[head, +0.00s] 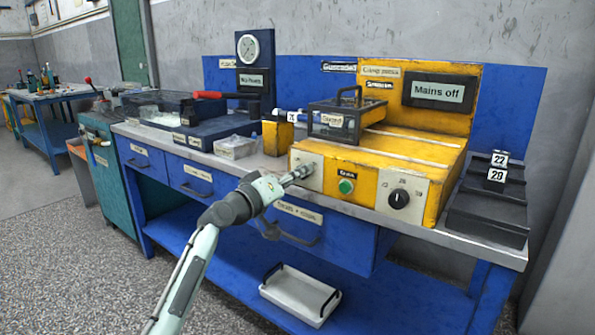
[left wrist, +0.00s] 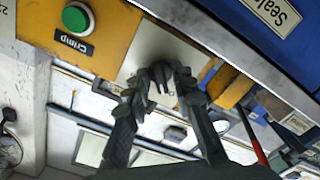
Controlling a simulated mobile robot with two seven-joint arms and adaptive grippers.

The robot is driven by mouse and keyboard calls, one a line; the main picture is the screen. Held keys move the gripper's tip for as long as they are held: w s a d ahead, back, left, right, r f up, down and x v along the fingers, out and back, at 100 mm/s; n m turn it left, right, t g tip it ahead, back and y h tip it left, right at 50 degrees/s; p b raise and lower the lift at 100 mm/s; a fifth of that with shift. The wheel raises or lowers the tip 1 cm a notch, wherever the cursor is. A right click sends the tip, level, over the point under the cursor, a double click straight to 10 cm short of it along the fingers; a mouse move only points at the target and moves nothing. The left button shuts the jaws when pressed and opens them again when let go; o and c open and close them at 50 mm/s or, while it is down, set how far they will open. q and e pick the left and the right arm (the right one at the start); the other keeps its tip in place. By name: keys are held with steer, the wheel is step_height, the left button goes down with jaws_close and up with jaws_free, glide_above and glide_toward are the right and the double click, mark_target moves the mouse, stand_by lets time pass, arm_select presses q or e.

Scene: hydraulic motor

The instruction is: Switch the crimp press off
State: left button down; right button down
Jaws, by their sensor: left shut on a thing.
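The yellow crimp press (head: 420,150) stands on the blue workbench, and its dark display (head: 438,92) reads "Mains off". Its front has a pale plate (head: 303,177) at the left, a green button (head: 346,187) labelled "Crimp" in the wrist view (left wrist: 77,18), and a black rotary knob (head: 399,199) at the right. My left gripper (head: 303,172) is at the left plate, shut on a small dark switch there. In the left wrist view the fingertips (left wrist: 162,76) meet in front of the pale plate (left wrist: 185,50); they hide most of the switch. My right gripper is not in view.
A guard box (head: 345,118) with a handle sits on the press. A black stand (head: 488,207) with number tags is at the right. A white tray (head: 300,294) is on the lower shelf.

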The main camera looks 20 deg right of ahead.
arm_select(q)
steer(key=shift+n, duration=0.4)
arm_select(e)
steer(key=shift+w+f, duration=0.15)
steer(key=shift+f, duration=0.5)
arm_select(q)
steer(key=c, duration=1.6)
jaws_free()
steer(key=v, duration=1.2)
steer(key=shift+s, duration=0.1)
